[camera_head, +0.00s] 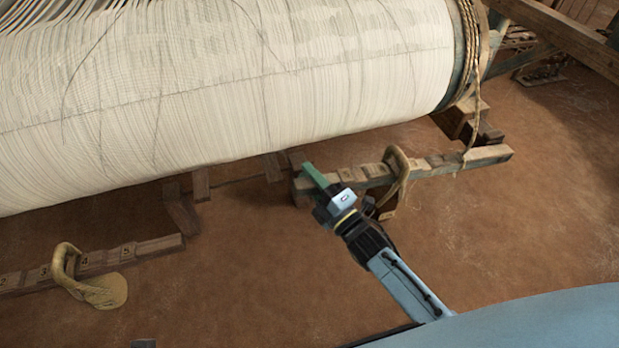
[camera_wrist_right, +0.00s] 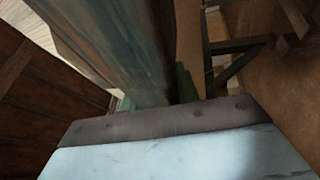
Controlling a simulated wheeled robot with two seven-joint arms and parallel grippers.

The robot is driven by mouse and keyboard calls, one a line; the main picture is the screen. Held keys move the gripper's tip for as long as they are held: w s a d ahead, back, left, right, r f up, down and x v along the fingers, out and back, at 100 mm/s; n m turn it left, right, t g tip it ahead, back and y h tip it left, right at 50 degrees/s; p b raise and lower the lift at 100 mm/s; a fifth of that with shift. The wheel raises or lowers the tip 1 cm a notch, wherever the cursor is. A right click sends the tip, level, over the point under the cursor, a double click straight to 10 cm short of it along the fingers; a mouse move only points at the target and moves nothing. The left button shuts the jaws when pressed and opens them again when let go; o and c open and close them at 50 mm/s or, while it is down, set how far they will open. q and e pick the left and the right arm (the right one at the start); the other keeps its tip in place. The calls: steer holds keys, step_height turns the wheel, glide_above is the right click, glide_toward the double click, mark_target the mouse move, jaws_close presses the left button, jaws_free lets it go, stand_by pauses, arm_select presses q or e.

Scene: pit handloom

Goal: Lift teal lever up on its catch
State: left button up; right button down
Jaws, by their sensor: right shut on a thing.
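The teal lever (camera_head: 314,175) is a short green bar at the left end of a notched wooden rail, below the big white warp roll. My right gripper (camera_head: 338,202) is shut on it, and the lever's far end sticks out past the jaws. In the right wrist view, the worn teal wood of the lever (camera_wrist_right: 115,45) runs up from between small green pieces at the jaws. The catch cannot be made out, so I cannot tell whether the lever touches it. My left gripper is not in view.
The notched rail (camera_head: 435,165) carries a rope loop (camera_head: 398,172) close to my right gripper. A second rail (camera_head: 110,258) with a loop lies at the lower left. The warp roll (camera_head: 240,80) fills the top. The brown floor (camera_head: 520,230) at right is clear.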

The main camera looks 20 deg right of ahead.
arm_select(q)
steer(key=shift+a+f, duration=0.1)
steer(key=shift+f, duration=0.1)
arm_select(e)
steer(key=shift+f, duration=0.1)
steer(key=c, duration=1)
jaws_free()
steer(key=shift+c, duration=0.2)
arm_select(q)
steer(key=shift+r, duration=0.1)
arm_select(e)
steer(key=shift+s, duration=0.1)
steer(key=shift+s+d+f, duration=0.1)
steer(key=shift+s+d, duration=0.1)
steer(key=shift+s, duration=0.1)
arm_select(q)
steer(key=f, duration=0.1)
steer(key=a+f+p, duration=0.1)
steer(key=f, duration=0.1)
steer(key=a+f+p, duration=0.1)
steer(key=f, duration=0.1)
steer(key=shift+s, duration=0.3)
arm_select(e)
steer(key=v, duration=1.2)
steer(key=shift+s, duration=0.25)
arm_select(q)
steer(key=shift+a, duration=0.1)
arm_select(e)
steer(key=shift+d, duration=0.1)
